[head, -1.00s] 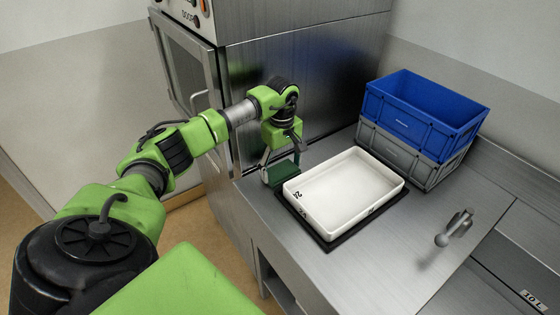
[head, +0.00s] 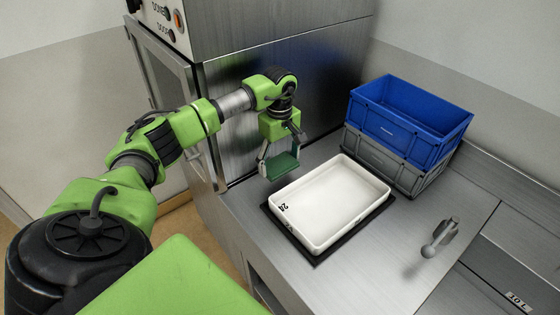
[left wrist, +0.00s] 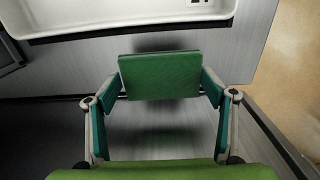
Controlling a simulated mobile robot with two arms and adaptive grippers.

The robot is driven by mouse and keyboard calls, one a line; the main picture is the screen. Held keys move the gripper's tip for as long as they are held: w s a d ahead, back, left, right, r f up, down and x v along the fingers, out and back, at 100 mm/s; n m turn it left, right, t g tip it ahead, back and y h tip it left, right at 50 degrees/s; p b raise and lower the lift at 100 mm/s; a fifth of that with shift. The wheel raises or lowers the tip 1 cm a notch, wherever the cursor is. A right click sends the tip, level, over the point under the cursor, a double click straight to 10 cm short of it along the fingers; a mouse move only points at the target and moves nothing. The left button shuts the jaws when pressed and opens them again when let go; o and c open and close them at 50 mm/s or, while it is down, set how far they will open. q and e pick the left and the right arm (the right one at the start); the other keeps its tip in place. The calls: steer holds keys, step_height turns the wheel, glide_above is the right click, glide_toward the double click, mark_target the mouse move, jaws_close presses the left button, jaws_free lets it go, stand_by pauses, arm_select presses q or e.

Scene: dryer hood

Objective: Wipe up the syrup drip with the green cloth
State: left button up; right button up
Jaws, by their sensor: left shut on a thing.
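My left gripper (head: 281,165) is shut on the green cloth (head: 283,166), which looks like a folded, flat block between its fingers. The cloth also shows in the left wrist view (left wrist: 160,76), held across both fingertips above the steel counter. A shadow lies on the counter beside it, so it appears to be held a little above the surface. In the head view the cloth is just left of the white tray's far-left corner. I cannot make out the syrup drip in either view. My right gripper is not in view.
A white tray (head: 330,243) sits on a dark mat (head: 318,259) on the steel counter (head: 395,262). A blue crate (head: 400,128) is stacked on a grey crate (head: 388,164) at the back right. A steel appliance (head: 285,95) rises behind the gripper.

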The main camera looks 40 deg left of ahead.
arm_select(q)
steer(key=shift+w+r+p, duration=0.15)
steer(key=shift+r+p, duration=0.35)
steer(key=shift+r, duration=0.4)
steer(key=shift+w+r+p, duration=0.1)
steer(key=shift+r+p, duration=0.25)
steer(key=shift+r, duration=0.45)
